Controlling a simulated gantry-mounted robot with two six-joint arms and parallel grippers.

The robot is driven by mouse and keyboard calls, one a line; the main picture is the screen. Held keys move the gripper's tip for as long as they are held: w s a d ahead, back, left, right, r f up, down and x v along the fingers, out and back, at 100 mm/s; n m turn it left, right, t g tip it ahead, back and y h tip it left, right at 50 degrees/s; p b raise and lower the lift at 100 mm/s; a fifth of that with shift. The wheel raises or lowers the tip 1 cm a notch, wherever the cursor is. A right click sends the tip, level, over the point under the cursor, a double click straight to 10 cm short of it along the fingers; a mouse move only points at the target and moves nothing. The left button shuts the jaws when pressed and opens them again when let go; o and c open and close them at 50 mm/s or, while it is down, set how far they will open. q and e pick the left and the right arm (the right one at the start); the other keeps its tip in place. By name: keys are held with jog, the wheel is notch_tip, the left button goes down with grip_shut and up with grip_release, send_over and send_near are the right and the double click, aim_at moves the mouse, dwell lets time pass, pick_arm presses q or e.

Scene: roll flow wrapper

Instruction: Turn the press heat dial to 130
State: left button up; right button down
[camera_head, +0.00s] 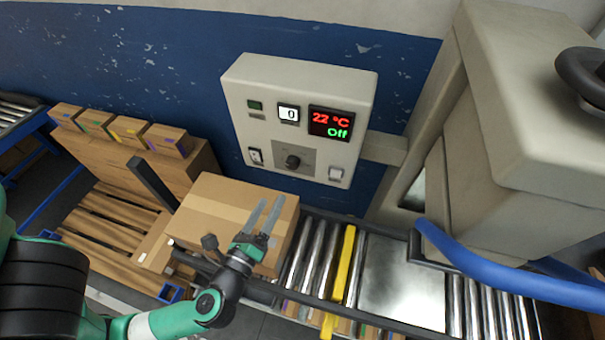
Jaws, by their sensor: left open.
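The heat dial (292,161) is a dark round knob on a grey plate, low in the middle of the beige control box (252,78) on the blue wall. The red and green display (331,123) above it reads 22 °C and Off. My right gripper is not in view.
A yellow bar (343,265) crosses the rollers. A beige machine with a blue curved tube (500,278) stands at the right. Small boxes (125,130) sit at the left.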

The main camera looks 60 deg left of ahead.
aim_at(291, 166)
pick_arm(q)
jog(key=p+x, duration=0.1)
jog(key=x, duration=1)
jog(key=shift+w+a+p, duration=0.1)
jog(key=shift+w+p, duration=0.1)
jog(key=shift+p, duration=0.1)
jog(key=shift+c, duration=0.3)
grip_shut()
